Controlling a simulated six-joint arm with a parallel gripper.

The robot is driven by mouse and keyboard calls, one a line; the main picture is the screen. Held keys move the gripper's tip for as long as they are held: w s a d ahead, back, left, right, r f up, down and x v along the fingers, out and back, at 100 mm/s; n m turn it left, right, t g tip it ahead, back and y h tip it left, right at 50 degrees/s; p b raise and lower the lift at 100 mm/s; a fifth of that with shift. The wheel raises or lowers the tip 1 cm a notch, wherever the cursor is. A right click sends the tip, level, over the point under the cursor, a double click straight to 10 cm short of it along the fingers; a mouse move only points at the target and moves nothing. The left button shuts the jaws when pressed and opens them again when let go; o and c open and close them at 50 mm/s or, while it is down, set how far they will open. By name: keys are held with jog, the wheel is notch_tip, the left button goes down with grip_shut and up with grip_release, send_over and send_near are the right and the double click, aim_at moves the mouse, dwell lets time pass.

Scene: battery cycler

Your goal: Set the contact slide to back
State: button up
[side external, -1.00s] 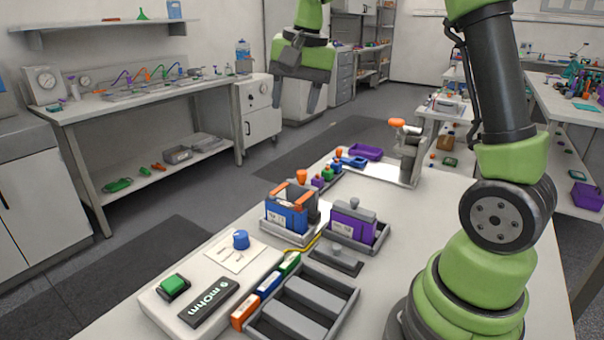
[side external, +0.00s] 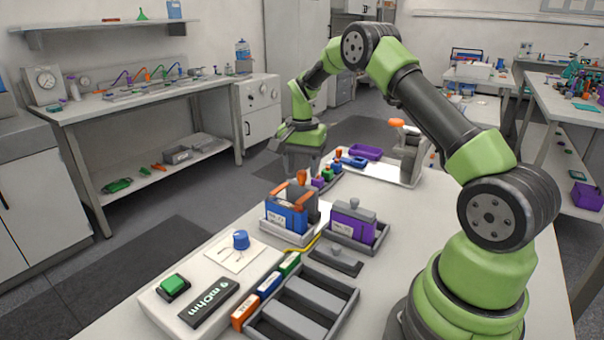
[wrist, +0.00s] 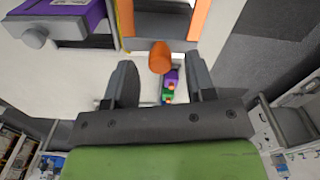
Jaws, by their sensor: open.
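A blue battery (side external: 286,217) sits in a grey cradle on the bench. Behind it stands a grey block with orange side bars (side external: 275,201) and an upright orange knob (side external: 301,176); this looks like the contact slide. My gripper (side external: 303,165) hangs above and behind this unit in the side view, pointing down, partly hidden at the fingertips. In the wrist view my gripper (wrist: 162,78) is open and empty. The orange knob (wrist: 160,57) shows between and just beyond the fingers, apart from them. The slide's position along its travel is hard to tell.
A purple battery (side external: 352,220) in a grey cradle stands to the right. A blue dial (side external: 240,239), a green button (side external: 173,285) and a grey tray (side external: 345,310) are nearer. Small coloured pieces (side external: 327,173), a purple bin (side external: 366,152) and an orange-handled press (side external: 408,150) lie beyond.

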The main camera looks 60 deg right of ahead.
jog(key=shift+f, duration=1)
jog(key=shift+c, duration=0.4)
grip_shut()
jog(key=shift+d, duration=2.8)
jog(key=shift+o, duration=0.4)
grip_release()
